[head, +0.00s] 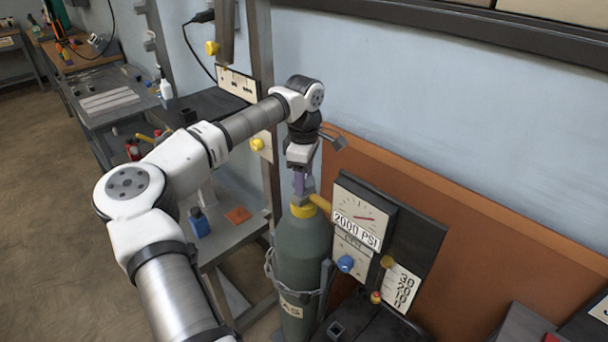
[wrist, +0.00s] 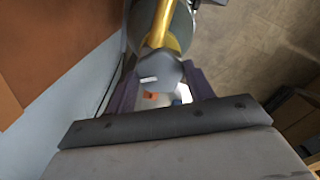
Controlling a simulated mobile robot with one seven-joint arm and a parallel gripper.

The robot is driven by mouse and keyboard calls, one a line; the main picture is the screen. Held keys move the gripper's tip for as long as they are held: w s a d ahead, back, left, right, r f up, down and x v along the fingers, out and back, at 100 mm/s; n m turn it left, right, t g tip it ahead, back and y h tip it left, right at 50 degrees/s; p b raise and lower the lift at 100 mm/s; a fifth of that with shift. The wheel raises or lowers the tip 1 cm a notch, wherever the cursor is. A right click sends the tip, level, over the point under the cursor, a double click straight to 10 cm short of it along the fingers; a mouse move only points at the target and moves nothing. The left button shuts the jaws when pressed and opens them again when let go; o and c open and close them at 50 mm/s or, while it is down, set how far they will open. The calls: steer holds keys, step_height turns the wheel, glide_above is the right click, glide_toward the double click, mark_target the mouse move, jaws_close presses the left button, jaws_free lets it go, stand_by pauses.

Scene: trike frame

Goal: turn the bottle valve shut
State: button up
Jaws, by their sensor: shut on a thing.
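The dark green gas bottle (head: 300,262) stands upright with a chain around it and a yellow collar at its neck. Its grey valve knob (wrist: 158,72) has a white mark on top and sits between my purple fingers in the wrist view. A yellow pipe (wrist: 166,25) runs from beside the knob. My gripper (head: 302,184) points down over the bottle top and is shut on the knob, which it partly hides in the head view.
Right of the bottle is a gauge panel (head: 361,216) labelled 2000 PSI, with a blue knob (head: 345,263) below it. An orange-brown board (head: 470,235) stands along the wall behind. On the left, a grey bench (head: 235,232) carries a blue bottle (head: 199,222). Bare floor (head: 45,190) lies at far left.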

steer(key=m, duration=0.5)
steer(key=shift+r+m, duration=0.1)
steer(key=shift+m, duration=0.2)
stand_by(0.5)
steer(key=o, duration=1)
step_height(320, 180, up, 14)
steer(key=shift+f+b, duration=0.1)
steer(key=shift+b, duration=0.6)
